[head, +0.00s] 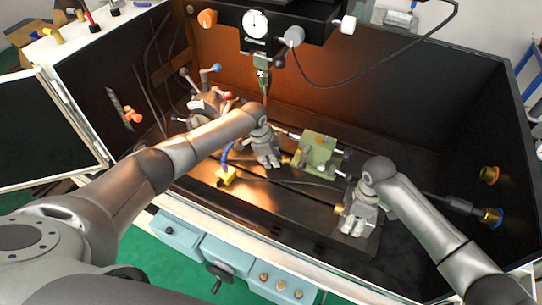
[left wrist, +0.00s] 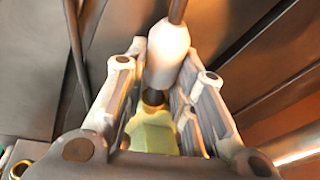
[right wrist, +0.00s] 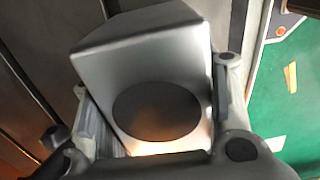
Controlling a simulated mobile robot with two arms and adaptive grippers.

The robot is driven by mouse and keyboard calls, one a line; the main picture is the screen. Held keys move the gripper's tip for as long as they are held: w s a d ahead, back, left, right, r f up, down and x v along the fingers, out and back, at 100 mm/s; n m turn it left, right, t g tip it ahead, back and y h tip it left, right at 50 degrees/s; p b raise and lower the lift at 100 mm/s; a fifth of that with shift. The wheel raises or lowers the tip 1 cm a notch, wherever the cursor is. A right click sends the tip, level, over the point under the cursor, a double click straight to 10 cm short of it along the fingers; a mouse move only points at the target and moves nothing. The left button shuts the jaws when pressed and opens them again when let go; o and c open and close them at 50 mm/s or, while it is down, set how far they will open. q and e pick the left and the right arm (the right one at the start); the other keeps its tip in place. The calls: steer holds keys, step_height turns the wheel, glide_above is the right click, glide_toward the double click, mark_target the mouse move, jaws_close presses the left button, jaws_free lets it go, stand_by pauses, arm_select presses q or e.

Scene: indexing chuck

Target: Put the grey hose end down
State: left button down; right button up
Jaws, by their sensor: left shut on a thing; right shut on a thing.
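My left gripper (head: 268,160) is low over the dark machine bed, left of the green fixture block (head: 318,153). In the left wrist view its fingers close around a pale grey-white hose end (left wrist: 168,55). I cannot tell whether the hose end touches the bed. My right gripper (head: 353,226) is near the bed's front right. It is shut on a grey block with a dark round face (right wrist: 155,105), mostly hidden in the head view.
A blue hose on a yellow base (head: 227,174) stands left of my left gripper. A dial gauge (head: 256,24) and spindle hang above. Dark enclosure walls close off the back and right. A dark hose crosses the bed between the grippers.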

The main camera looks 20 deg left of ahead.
arm_select(q)
steer(key=c, duration=1.2)
jaws_free()
steer(key=shift+s+f, duration=0.1)
steer(key=shift+f, duration=0.1)
steer(key=shift+r, duration=0.6)
steer(key=v, duration=1.2)
steer(key=shift+r, duration=0.1)
arm_select(e)
steer(key=o, duration=1.2)
